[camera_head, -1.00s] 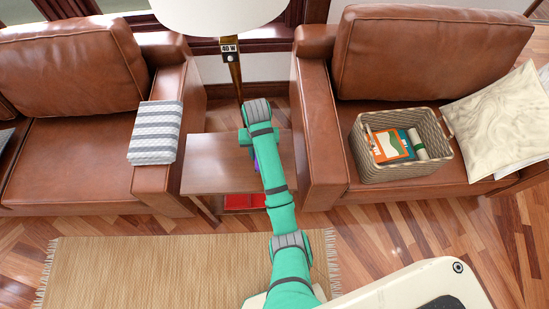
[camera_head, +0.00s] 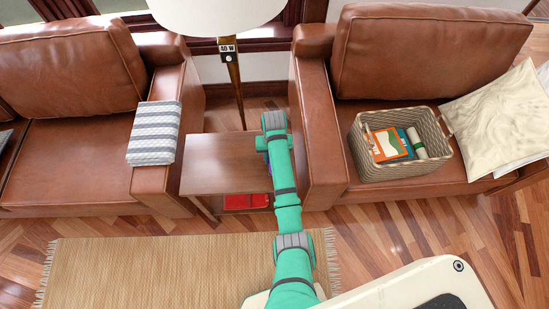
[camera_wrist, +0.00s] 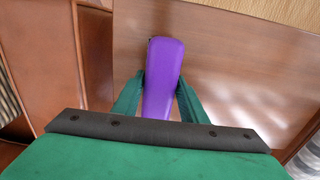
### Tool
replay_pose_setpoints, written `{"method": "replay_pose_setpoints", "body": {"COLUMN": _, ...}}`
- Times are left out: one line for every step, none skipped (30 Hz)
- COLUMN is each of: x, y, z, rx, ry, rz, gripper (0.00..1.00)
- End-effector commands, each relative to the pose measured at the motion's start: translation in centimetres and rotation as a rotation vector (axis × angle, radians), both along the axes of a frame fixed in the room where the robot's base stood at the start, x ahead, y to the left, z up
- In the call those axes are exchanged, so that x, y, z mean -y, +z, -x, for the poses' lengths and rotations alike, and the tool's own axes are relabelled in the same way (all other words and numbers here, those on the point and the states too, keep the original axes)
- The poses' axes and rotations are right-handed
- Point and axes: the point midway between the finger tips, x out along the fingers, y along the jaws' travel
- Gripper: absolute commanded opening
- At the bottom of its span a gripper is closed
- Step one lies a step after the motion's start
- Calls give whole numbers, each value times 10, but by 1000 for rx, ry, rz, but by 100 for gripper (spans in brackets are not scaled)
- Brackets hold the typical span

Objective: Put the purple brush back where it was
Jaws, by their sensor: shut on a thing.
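The purple brush (camera_wrist: 162,68) is between the two green fingers of my gripper (camera_wrist: 158,95) in the wrist view. My gripper is shut on it. The brush points away from the palm, over the brown wooden side table (camera_wrist: 220,60); whether it touches the tabletop I cannot tell. In the head view the side table (camera_head: 215,160) stands between two leather seats, and my arm covers its right part. The gripper and nearly all of the brush are hidden behind my arm there.
A red item (camera_head: 245,201) lies below the tabletop. The left armchair (camera_head: 165,180) and right armchair (camera_head: 318,150) flank the table closely. A lamp (camera_head: 235,80) stands behind it. A basket (camera_head: 405,165) with books sits on the right seat. A striped cloth (camera_head: 154,133) hangs on the left armrest.

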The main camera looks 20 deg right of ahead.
Motion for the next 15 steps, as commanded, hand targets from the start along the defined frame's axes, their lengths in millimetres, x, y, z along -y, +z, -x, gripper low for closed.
{"method": "replay_pose_setpoints", "body": {"x": 1, "y": -6, "z": 0, "rx": -2, "ry": -2, "rz": 0, "gripper": 14}}
{"method": "replay_pose_setpoints", "body": {"x": 1, "y": -8, "z": 0, "rx": -1, "ry": -1, "rz": 1, "gripper": 14}}
{"method": "replay_pose_setpoints", "body": {"x": 1, "y": -10, "z": 0, "rx": 0, "ry": -1, "rz": 1, "gripper": 14}}
{"method": "replay_pose_setpoints", "body": {"x": 1, "y": -11, "z": 0, "rx": 1, "ry": -1, "rz": 1, "gripper": 14}}
{"method": "replay_pose_setpoints", "body": {"x": 1, "y": -12, "z": 0, "rx": 1, "ry": -1, "rz": 1, "gripper": 14}}
{"method": "replay_pose_setpoints", "body": {"x": 1, "y": -12, "z": 0, "rx": 1, "ry": -1, "rz": 1, "gripper": 14}}
{"method": "replay_pose_setpoints", "body": {"x": 1, "y": -12, "z": 0, "rx": 2, "ry": -1, "rz": 1, "gripper": 14}}
{"method": "replay_pose_setpoints", "body": {"x": 1, "y": -12, "z": 0, "rx": 1, "ry": -1, "rz": 0, "gripper": 14}}
{"method": "replay_pose_setpoints", "body": {"x": 1, "y": -12, "z": 0, "rx": 1, "ry": -2, "rz": 0, "gripper": 14}}
{"method": "replay_pose_setpoints", "body": {"x": 1, "y": -12, "z": 0, "rx": 1, "ry": -2, "rz": 0, "gripper": 14}}
{"method": "replay_pose_setpoints", "body": {"x": 1, "y": -12, "z": 0, "rx": 1, "ry": -2, "rz": 0, "gripper": 14}}
{"method": "replay_pose_setpoints", "body": {"x": 1, "y": -12, "z": 0, "rx": 1, "ry": -2, "rz": 0, "gripper": 14}}
{"method": "replay_pose_setpoints", "body": {"x": 1, "y": -13, "z": 0, "rx": 1, "ry": -2, "rz": 0, "gripper": 14}}
{"method": "replay_pose_setpoints", "body": {"x": 1, "y": -14, "z": 0, "rx": 0, "ry": -2, "rz": 0, "gripper": 14}}
{"method": "replay_pose_setpoints", "body": {"x": 1, "y": -15, "z": 0, "rx": 0, "ry": -2, "rz": 0, "gripper": 14}}
